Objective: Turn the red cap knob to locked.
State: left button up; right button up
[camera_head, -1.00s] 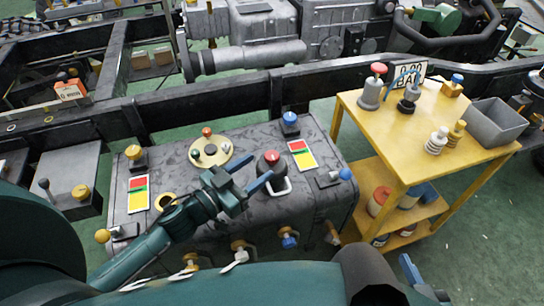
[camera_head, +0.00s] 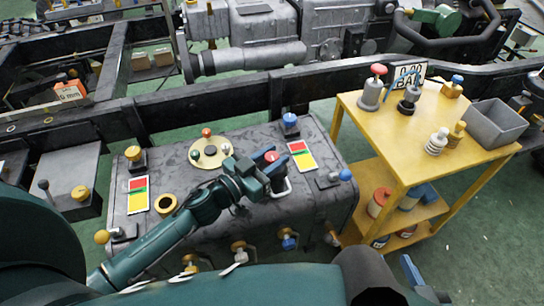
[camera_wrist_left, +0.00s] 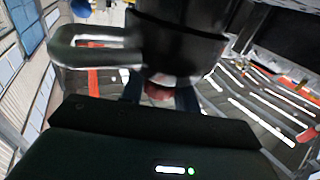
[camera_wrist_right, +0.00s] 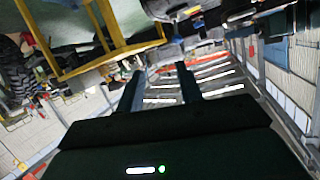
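The red cap knob (camera_head: 271,156) stands on the dark tank top, with a pale loop handle (camera_head: 284,189) at its base. My left gripper (camera_head: 268,163) is at the red cap, its blue fingers on either side of it. In the left wrist view the red cap (camera_wrist_left: 158,91) shows between the two fingers, below a dark body with the loop handle (camera_wrist_left: 90,50). The fingers look apart; contact with the cap cannot be told. My right gripper (camera_wrist_right: 162,80) is open and empty; in the head view it is at the bottom edge, partly hidden.
A blue-ended lever (camera_head: 340,176) and a yellow cart (camera_head: 405,150) are to the right.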

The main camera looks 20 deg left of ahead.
pick_arm(q)
jog(key=c, duration=0.5)
